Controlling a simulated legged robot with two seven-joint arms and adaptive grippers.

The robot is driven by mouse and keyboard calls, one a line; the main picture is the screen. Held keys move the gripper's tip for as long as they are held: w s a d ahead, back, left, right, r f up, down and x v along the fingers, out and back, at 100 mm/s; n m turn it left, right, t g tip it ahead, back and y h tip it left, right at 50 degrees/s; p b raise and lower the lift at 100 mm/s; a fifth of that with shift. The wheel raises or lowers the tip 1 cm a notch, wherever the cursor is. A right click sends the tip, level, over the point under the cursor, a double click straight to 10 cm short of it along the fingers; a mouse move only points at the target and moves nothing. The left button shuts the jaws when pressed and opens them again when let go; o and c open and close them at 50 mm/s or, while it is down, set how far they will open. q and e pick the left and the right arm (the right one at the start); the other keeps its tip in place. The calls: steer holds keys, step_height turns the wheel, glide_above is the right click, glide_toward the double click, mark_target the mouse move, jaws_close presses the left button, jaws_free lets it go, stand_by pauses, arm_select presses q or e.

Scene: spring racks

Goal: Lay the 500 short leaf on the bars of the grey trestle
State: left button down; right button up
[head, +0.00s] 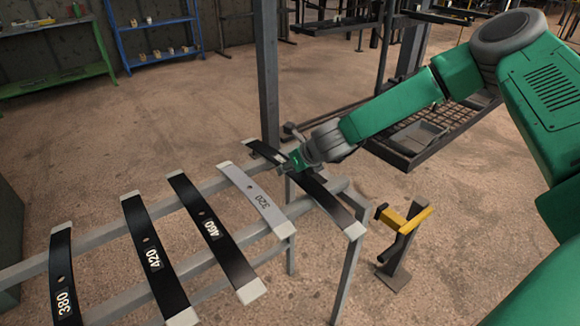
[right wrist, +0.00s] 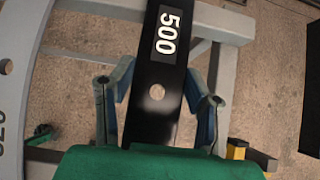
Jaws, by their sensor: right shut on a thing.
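The 500 short leaf is a dark, slightly curved strip with pale tips (head: 332,205); its label "500" and round hole show in the right wrist view (right wrist: 165,60). My right gripper (head: 293,163) is shut on it near the middle, with a finger at each long edge in the right wrist view (right wrist: 157,85). The leaf lies across the right end of the grey trestle (head: 345,280), over its bars. I cannot tell whether it rests on the bars or hangs just above. My left gripper is not in view.
The trestle also carries the light grey 320 leaf (head: 255,198), close left of the 500 leaf, then the dark 460 (head: 205,218), 420 (head: 147,243) and 380 (head: 61,275) leaves. A yellow-topped stand (head: 400,250) is right of the trestle. A grey post (head: 267,80) rises behind.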

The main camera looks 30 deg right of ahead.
steer(key=o, duration=1.4)
steer(key=shift+a+r, duration=0.2)
steer(key=shift+r, duration=0.1)
steer(key=shift+a, duration=0.1)
steer(key=shift+s+f, duration=0.15)
steer(key=shift+f, duration=0.1)
steer(key=shift+s+r, duration=0.2)
steer(key=shift+r, duration=0.2)
steer(key=v, duration=1.1)
steer(key=shift+r, duration=0.1)
